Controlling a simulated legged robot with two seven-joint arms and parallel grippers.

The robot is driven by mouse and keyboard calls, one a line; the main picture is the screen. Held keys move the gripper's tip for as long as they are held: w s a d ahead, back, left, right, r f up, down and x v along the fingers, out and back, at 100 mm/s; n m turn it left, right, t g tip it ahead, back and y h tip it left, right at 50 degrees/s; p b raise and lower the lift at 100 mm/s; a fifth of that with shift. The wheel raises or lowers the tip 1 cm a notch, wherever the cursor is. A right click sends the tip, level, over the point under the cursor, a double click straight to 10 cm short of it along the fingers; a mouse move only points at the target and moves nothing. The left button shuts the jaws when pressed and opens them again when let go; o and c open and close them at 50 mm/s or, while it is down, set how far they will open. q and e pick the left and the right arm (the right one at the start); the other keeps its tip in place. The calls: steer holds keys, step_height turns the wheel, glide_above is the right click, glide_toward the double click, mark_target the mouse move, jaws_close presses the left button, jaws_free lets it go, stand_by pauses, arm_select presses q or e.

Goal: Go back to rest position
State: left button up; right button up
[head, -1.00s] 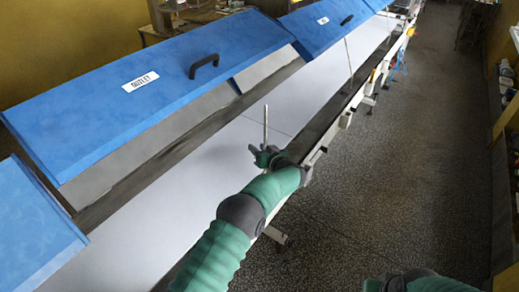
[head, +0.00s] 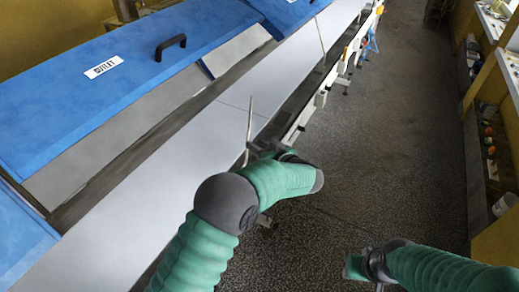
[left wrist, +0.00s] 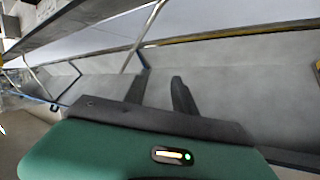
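My left arm is green with dark joints and comes in from the lower left in the head view. Its dark left gripper (head: 258,150) is at the near edge of the long enrober machine, beside a thin metal rod (head: 249,118). In the left wrist view the two dark fingers (left wrist: 163,80) stand apart with only grey surface showing between them. My right arm reaches in from the lower right in the head view, with its gripper (head: 368,266) low over the floor. Its fingers are too small and dark to judge.
Blue covers (head: 110,85) with a black handle (head: 171,45) and an OUTLET label (head: 104,67) hang over the pale belt (head: 215,125). A speckled floor aisle (head: 400,130) lies open on the right. Shelves with small items (head: 490,140) line the right wall.

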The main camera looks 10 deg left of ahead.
arm_select(q)
steer(key=shift+s+d+r, duration=0.15)
steer(key=shift+s+d, duration=0.2)
steer(key=shift+d, duration=0.15)
steer(key=shift+a+r, duration=0.1)
steer(key=s+a+f+m+g+h, duration=0.1)
steer(key=s+a+f+g+h, duration=0.1)
steer(key=s, duration=0.8)
steer(key=s+a+f+m+g+h, duration=0.2)
steer(key=s+a+f+g+h, duration=0.1)
steer(key=s, duration=0.8)
steer(key=s+a+f+m+g+h, duration=0.2)
steer(key=s+a+f+g+h, duration=0.1)
steer(key=s, duration=0.8)
steer(key=shift+s+a+f+h, duration=0.15)
steer(key=shift+a+f+h, duration=0.1)
steer(key=shift+a+h, duration=0.5)
steer(key=shift+a, duration=0.1)
